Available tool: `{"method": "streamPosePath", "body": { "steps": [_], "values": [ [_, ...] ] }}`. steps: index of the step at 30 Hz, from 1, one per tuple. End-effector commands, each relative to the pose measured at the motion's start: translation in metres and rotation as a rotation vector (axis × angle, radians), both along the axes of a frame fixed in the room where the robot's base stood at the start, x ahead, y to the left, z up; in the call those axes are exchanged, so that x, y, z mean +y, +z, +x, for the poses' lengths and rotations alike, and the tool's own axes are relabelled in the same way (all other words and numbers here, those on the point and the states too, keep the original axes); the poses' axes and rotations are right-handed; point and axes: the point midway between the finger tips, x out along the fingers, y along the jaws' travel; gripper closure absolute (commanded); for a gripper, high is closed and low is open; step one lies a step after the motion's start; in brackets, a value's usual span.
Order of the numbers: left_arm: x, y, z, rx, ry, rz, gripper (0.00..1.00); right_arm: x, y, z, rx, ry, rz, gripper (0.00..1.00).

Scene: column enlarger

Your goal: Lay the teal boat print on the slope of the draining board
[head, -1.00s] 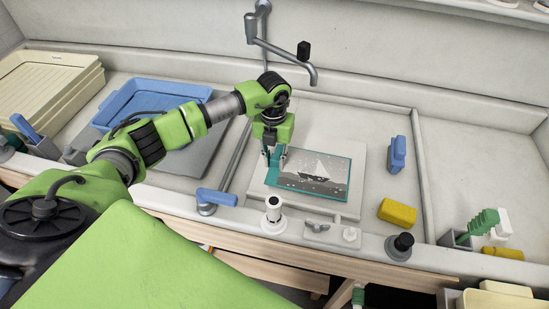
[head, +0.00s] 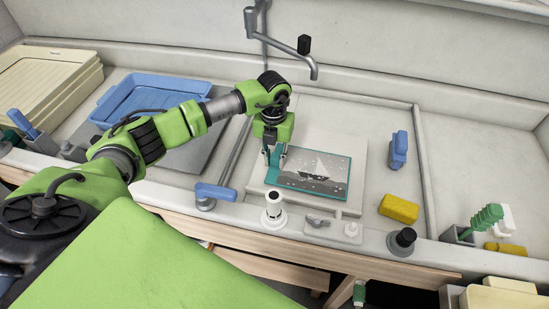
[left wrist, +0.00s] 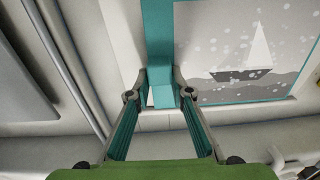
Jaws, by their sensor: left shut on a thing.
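The teal boat print (head: 318,172) has a teal border and a grey picture of a white-sailed boat. It appears flat, over a pale slab (head: 350,208) in the sink; I cannot tell whether it touches it. My left gripper (head: 273,160) is shut on the print's left teal edge. In the left wrist view, the fingers (left wrist: 160,95) close on a teal strip (left wrist: 160,40) beside the boat picture. I cannot tell for certain which surface is the draining board; a bare pale section (head: 475,150) lies right of a divider. My right gripper is not in view.
A yellow sponge (head: 399,208) and a blue-handled item (head: 399,150) stand right of the print. A swing tap (head: 290,45) hangs behind. Blue (head: 150,98) and cream (head: 45,80) trays are at left. Knobs and a blue lever (head: 215,192) line the front ledge.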

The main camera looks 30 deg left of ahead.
Motion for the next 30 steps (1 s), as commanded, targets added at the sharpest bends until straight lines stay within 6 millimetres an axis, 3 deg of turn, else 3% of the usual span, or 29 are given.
{"method": "streamPosePath", "body": {
  "steps": [16,17,19,30],
  "values": [
    [0.0007,-0.0021,-0.0009,0.007,0.000,0.000,1.00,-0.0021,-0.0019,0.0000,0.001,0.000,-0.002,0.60],
    [0.0007,-0.0022,-0.0009,0.007,0.001,0.000,0.77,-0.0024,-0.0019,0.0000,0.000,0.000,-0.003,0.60],
    [0.0007,-0.0020,-0.0009,0.007,0.001,0.000,0.60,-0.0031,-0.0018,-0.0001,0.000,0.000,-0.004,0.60],
    [0.0006,-0.0013,-0.0004,0.005,0.000,0.000,0.60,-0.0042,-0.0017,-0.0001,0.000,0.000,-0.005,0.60]
  ]
}}
